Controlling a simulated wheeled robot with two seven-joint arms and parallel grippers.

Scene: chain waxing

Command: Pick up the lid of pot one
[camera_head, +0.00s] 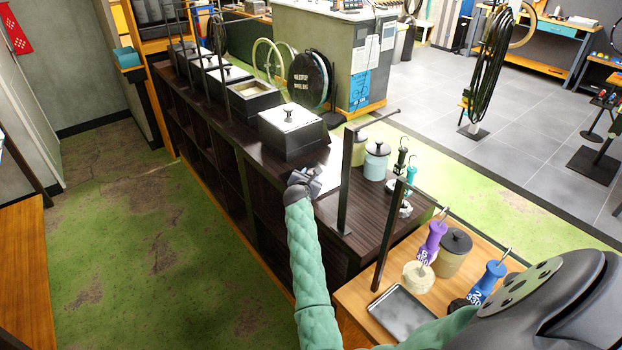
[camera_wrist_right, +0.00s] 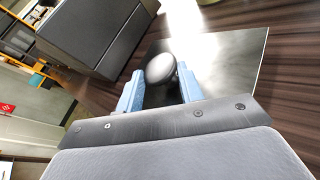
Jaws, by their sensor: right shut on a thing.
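My right gripper (camera_head: 308,180) is low over the dark counter, just in front of the nearest lidded pot (camera_head: 288,142). In the right wrist view its two blue fingers (camera_wrist_right: 160,82) are shut on the round black knob (camera_wrist_right: 160,68) of a flat, square, shiny lid (camera_wrist_right: 228,72). The lid is over or on the counter top; I cannot tell whether it touches. The pot's dark side (camera_wrist_right: 95,35) shows beyond it. An open pot (camera_head: 254,97) with pale content stands behind the nearest pot. My left gripper is not in view.
More lidded pots (camera_head: 221,79) line the counter toward the back. Two lidded jars (camera_head: 376,162) and an upright dark post (camera_head: 348,180) stand to the right. The green floor at left is clear.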

